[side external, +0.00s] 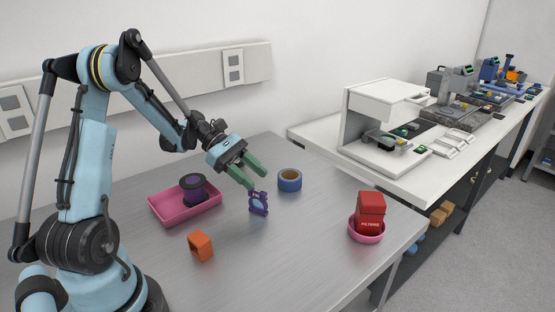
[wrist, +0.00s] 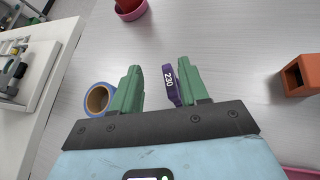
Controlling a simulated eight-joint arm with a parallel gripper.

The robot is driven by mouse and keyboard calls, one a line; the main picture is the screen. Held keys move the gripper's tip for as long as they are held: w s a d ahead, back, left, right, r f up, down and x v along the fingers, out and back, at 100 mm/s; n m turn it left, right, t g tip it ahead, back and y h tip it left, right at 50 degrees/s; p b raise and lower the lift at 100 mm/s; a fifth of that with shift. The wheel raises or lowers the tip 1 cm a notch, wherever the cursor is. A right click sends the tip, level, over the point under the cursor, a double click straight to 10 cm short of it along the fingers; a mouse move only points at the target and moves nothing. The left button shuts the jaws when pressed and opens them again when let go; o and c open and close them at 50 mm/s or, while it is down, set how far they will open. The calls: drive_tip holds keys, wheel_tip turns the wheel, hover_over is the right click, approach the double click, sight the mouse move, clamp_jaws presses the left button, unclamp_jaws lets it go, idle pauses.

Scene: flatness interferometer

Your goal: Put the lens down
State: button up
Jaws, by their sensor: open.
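The lens (side external: 258,203) is a pale disc in a purple holder, standing upright on the grey table in the side external view. In the wrist view the purple holder (wrist: 171,86), marked 230, shows edge-on beside the right finger. My gripper (side external: 257,178) is open, its green fingers angled down just above the lens. In the wrist view my gripper (wrist: 159,70) has a clear gap on the left of the holder. I cannot tell whether the right finger touches it.
A blue tape roll (side external: 290,180) lies close to the lens. A pink tray (side external: 199,222) holds a purple-and-black spool (side external: 194,187). An orange hollow block (side external: 200,246) stands in front. A red box (side external: 370,212) sits in a pink bowl (side external: 366,238) at right. The table's front middle is clear.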

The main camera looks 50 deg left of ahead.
drive_tip(key=s+d+r+m+t+y, duration=0.1)
drive_tip(key=s+d+r+m+y, duration=0.2)
drive_tip(key=m, duration=0.7)
drive_tip(key=s+d+r+m+t+y, duration=0.1)
drive_tip(key=s+d+r+m+y, duration=0.2)
drive_tip(key=d+m+y, duration=0.4)
drive_tip(key=s+d+m, duration=0.1)
drive_tip(key=d+m, duration=0.1)
drive_tip(key=m, duration=0.1)
drive_tip(key=shift+d+m+t+y, duration=0.3)
drive_tip(key=shift+y, duration=0.1)
